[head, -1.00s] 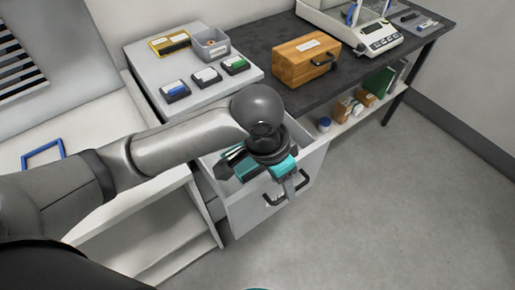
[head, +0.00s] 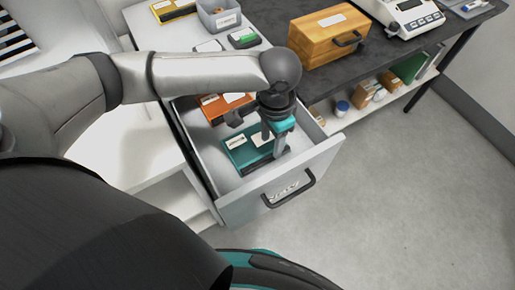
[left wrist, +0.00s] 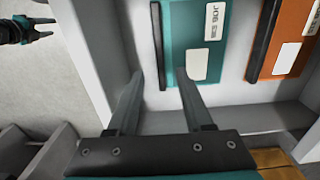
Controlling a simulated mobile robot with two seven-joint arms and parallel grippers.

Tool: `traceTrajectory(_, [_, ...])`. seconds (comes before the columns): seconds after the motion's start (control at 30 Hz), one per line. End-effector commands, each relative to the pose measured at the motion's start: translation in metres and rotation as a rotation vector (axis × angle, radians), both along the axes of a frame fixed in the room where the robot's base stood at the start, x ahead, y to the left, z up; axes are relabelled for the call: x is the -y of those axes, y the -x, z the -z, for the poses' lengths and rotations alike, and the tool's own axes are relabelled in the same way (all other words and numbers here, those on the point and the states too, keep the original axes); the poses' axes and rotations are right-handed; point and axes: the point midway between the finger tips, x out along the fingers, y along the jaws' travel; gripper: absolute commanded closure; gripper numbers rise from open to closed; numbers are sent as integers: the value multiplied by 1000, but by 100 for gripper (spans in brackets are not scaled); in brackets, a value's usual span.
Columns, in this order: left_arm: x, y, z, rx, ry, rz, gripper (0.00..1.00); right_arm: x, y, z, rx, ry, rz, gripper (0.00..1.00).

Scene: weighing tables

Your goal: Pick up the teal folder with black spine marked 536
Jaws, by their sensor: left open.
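The teal folder (head: 246,156) lies flat in an open drawer (head: 325,165). In the left wrist view the folder (left wrist: 184,28) shows a black spine along its left edge, a white label with printing and a blank white patch. I cannot read 536 on it. My left gripper (head: 273,141) is above the folder in the drawer, open and empty. In the left wrist view its two fingertips (left wrist: 160,74) reach toward the folder's near end, one either side of the spine's line. What appears to be my right gripper (left wrist: 44,29) shows far left, its fingers apart.
An orange folder (head: 213,108) lies behind the teal one in the drawer. The drawer's walls surround both. A wooden box (head: 328,38) and a scale (head: 412,14) stand on the dark table. Small containers and a green binder (head: 408,67) are on the shelf below. The floor at right is clear.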

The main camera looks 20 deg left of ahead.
Motion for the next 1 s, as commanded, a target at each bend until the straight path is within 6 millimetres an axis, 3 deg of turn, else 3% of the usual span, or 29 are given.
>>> traceTrajectory(0.17, [0,0,12,0,0,0,49,-1,-11,3,18,-2,-1,50])
traceTrajectory(0.5, [0,1,57,-1,-1,1,49,-2,-15,17,25,-3,-2,50])
traceTrajectory(0.77, [0,1,60,1,-1,2,49,-2,-14,17,24,-4,-3,50])
traceTrajectory(1.0, [0,1,60,1,0,2,72,-2,-13,17,23,-4,-3,50])
